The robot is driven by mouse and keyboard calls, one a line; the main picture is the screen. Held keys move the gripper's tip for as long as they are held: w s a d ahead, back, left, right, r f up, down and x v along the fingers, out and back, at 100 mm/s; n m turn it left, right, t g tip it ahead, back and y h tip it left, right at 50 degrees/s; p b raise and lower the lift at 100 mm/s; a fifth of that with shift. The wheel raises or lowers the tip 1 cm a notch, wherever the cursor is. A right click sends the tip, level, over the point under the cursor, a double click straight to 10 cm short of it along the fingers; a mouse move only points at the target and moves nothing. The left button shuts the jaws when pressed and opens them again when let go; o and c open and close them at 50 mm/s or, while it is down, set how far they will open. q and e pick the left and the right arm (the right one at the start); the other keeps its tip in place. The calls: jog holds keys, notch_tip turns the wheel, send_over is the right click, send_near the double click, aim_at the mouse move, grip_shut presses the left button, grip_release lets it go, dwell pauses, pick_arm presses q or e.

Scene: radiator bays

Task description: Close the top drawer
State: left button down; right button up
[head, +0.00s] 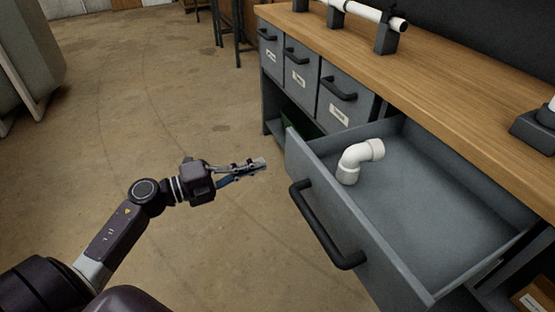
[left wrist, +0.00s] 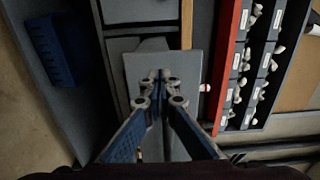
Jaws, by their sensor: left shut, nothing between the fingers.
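The top drawer (head: 405,215) is grey and pulled well out from under the wooden bench top. Its front panel (head: 335,205) carries a long black bar handle (head: 325,225). A white pipe elbow (head: 358,160) lies inside the drawer near the front. My left gripper (head: 262,164) is shut and empty, in the air just left of the drawer front's far corner, apart from the handle. In the left wrist view the closed fingertips (left wrist: 162,82) are in front of a grey panel that I cannot surely identify. My right gripper is not in view.
The wooden bench top (head: 440,95) runs above the drawers and bears a white pipe (head: 365,12) on dark stands. Several small closed drawers (head: 300,75) with black handles are farther along. The concrete floor (head: 130,120) left of the bench is clear.

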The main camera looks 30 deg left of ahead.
aim_at(378, 127)
pick_arm(q)
jog(key=shift+x, duration=3.05)
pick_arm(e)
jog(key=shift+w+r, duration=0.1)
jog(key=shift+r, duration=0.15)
